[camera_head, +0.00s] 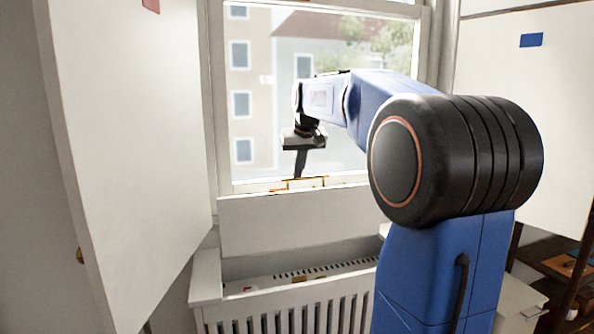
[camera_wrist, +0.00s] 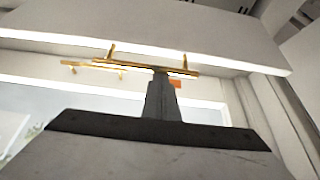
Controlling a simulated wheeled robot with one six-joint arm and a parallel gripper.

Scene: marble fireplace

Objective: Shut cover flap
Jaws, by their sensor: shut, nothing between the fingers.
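The cover flap (camera_head: 292,218) is a white panel standing raised at the back of the radiator cover, below the window. The radiator cover's top is open, with the slotted radiator (camera_head: 320,270) showing inside. My gripper (camera_head: 299,174) is shut and empty, pointing down at the flap's upper edge in front of the window. In the wrist view my shut gripper (camera_wrist: 160,82) has its tip at a brass bar handle (camera_wrist: 125,66) by a white panel (camera_wrist: 140,38); I cannot tell whether they touch.
A tall white door or shutter panel (camera_head: 125,150) stands at the left, and another (camera_head: 520,110) at the right. The window (camera_head: 275,100) is behind my gripper. The radiator cover's slatted front (camera_head: 290,318) is below. A dark wooden shelf (camera_head: 550,265) is at the lower right.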

